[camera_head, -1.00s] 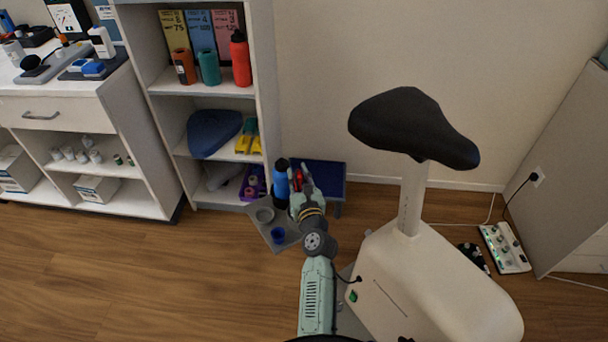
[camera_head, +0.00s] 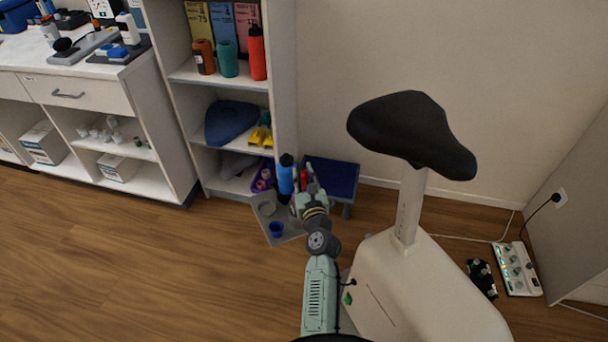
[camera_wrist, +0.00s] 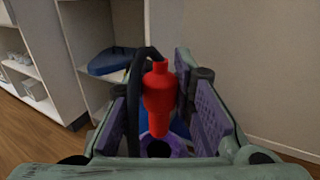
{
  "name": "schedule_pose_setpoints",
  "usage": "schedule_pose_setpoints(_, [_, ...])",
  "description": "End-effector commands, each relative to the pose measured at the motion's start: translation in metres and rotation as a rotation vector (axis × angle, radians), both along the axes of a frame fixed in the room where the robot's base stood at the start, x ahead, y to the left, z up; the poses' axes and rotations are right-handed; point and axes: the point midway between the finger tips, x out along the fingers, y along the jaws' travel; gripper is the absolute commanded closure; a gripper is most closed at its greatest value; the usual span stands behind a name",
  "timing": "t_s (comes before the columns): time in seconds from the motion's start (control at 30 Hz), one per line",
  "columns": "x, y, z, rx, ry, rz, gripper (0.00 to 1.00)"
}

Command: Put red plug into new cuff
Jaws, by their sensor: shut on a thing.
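My gripper (camera_wrist: 160,112), with purple pads, is shut on the red plug (camera_wrist: 160,95). The plug stands roughly upright between the fingers in the wrist view, with a black cable looping from its top down the left side. In the head view the red plug (camera_head: 304,180) is a small patch at the end of my gripper (camera_head: 307,187), beside a blue bottle with a black cap (camera_head: 286,176). I cannot pick out the new cuff for certain. A purple part with a dark hole (camera_wrist: 160,148) shows below the plug; I cannot tell what it is.
A grey tray (camera_head: 291,231) holds a grey bowl (camera_head: 267,209) and a blue cup (camera_head: 276,229) left of my gripper. A dark blue step (camera_head: 333,178) stands behind, a shelf unit (camera_head: 283,90) to the left. An exercise bike (camera_head: 420,280) is close on the right.

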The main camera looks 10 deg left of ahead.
Motion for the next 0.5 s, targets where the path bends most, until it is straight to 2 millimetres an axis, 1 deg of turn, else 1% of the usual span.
schedule_pose_setpoints(0.5, [0.000, 0.000, -0.031, 0.000, -0.001, 0.001, 1.00])
